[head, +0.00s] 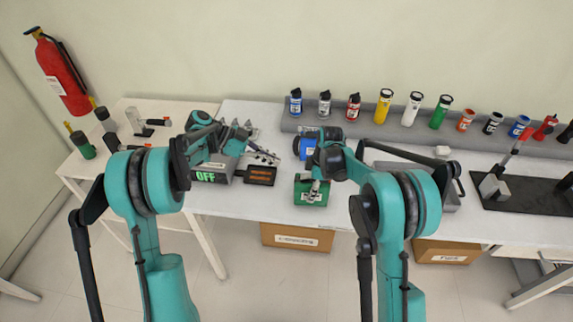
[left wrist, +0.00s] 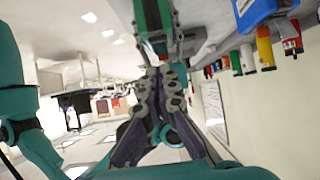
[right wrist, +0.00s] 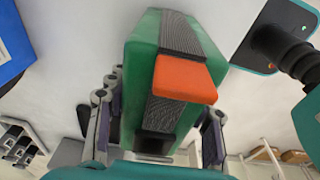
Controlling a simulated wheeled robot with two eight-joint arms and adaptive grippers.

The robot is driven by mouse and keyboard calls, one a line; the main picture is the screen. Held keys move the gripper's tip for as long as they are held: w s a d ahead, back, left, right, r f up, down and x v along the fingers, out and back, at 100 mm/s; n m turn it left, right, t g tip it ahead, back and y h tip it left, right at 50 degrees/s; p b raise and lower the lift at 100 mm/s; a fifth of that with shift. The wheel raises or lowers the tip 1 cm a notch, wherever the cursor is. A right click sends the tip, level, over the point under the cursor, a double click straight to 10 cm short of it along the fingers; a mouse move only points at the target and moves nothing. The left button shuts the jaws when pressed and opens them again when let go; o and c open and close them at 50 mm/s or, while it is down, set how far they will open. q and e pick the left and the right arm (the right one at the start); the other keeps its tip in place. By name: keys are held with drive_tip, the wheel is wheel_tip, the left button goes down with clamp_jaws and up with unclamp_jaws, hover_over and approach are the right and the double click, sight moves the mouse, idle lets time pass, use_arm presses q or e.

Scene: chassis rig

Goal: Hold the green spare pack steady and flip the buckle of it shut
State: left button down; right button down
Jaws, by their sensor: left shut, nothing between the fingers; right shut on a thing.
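The green spare pack (head: 311,192) is at the front edge of the table in the head view. In the right wrist view the pack (right wrist: 143,50) fills the middle, with a ribbed grey strap and an orange buckle (right wrist: 185,80) that stands out from its face. I cannot tell the buckle's exact angle. My right gripper (right wrist: 160,122) is shut on the pack, one finger on each side. My left gripper (head: 273,158) is shut and empty, left of the pack in the head view. In the left wrist view its closed fingertips (left wrist: 163,72) point toward the pack (left wrist: 153,18).
A blue pack (head: 305,147) stands just behind the green one. An OFF sign box (head: 207,177) and an orange display (head: 260,175) sit to the left. Several bottles line the grey rear ledge (head: 340,128). A grey tray (head: 448,200) lies at right.

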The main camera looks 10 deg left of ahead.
sight(306, 176)
use_arm(q)
drive_tip(key=shift+h, duration=0.7)
drive_tip(key=x, duration=1)
drive_tip(key=shift+w+d+f, duration=0.1)
drive_tip(key=shift+w+d, duration=0.05)
drive_tip(key=shift+d, duration=0.2)
drive_tip(key=shift+d, duration=0.1)
drive_tip(key=shift+d+y, duration=0.4)
drive_tip(key=shift+y, duration=0.8)
drive_tip(key=shift+d+f+y, duration=0.2)
drive_tip(key=shift+f+y, duration=0.05)
drive_tip(key=shift+y, duration=0.05)
drive_tip(key=shift+a, duration=0.1)
